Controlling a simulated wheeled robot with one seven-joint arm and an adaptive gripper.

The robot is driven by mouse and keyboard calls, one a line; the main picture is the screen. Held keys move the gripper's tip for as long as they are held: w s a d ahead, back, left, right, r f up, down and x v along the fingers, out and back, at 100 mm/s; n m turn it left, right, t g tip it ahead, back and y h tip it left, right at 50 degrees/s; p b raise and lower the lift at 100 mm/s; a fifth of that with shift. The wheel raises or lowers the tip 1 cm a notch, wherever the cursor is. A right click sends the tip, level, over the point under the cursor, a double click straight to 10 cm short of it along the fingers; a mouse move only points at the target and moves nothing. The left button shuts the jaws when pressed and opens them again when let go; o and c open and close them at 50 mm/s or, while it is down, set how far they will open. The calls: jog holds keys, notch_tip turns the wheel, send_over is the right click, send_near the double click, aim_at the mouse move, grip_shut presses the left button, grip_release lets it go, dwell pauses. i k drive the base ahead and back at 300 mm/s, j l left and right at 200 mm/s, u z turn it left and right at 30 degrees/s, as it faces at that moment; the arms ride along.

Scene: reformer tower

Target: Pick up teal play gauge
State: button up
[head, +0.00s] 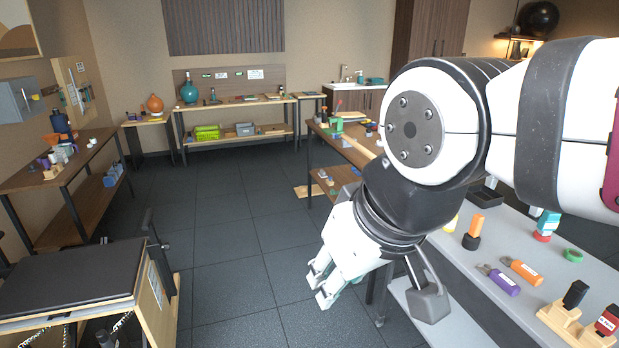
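A teal block-like piece (548,221) with a white patch stands at the right on the grey-topped table, just behind or on a red round piece (541,237). It is the nearest teal thing on this table, but it is too small to tell for sure that it is the play gauge. My gripper (319,286) hangs left of the table's edge, over the floor, pointing down and left, well apart from the teal piece. Its two fingers look apart, with nothing seen between them. My arm hides part of the table.
The grey-topped table (484,277) also bears an orange-topped black piece (474,231), purple-handled (501,281) and orange-handled (523,270) tools, a green ring (573,255) and a wooden stand (572,326). A black-topped bench (75,274) stands at left. The floor between is clear.

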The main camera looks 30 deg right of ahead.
aim_at(549, 222)
jog(key=i+z, duration=0.45)
jog(key=i+j+z, duration=0.1)
jog(key=i+z, duration=0.3)
jog(key=i+j+z, duration=0.2)
jog(key=z, duration=0.25)
jog(key=i+z, duration=0.15)
jog(key=z, duration=0.25)
jog(key=i+z, duration=0.2)
jog(key=z, duration=0.2)
jog(key=i+j+z, duration=0.1)
jog(key=z, duration=0.35)
jog(key=i+j+z, duration=0.15)
jog(key=z, duration=0.25)
jog(key=i+j+z, duration=0.1)
jog(key=j+z, duration=0.3)
jog(key=i+j+z, duration=0.15)
jog(key=i+z, duration=0.3)
